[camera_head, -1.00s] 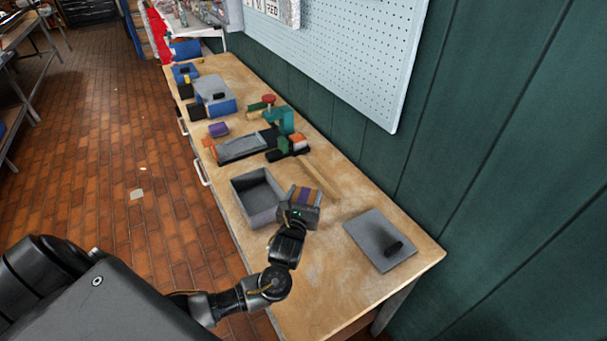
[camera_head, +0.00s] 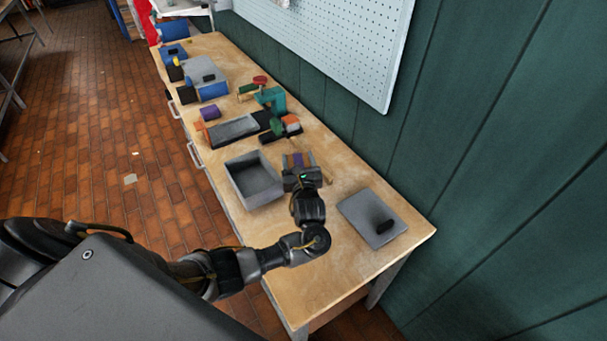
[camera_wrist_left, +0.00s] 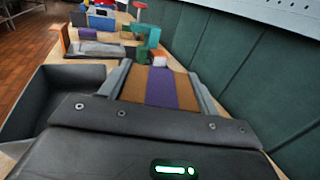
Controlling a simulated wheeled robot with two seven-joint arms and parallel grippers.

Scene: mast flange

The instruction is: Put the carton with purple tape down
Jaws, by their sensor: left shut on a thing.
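The carton with purple tape (camera_head: 297,160) is brown with a purple stripe along it. It also shows close up in the left wrist view (camera_wrist_left: 161,88), between the two grey fingers. My left gripper (camera_head: 299,165) is shut on the carton, just right of the grey open bin. Whether the carton touches the bench top is hidden by the gripper. My right gripper is not in view.
A grey open bin (camera_head: 236,180) stands left of the gripper; its visible inside looks empty. Several coloured blocks and a green clamp-like tool (camera_head: 271,97) stand farther back.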

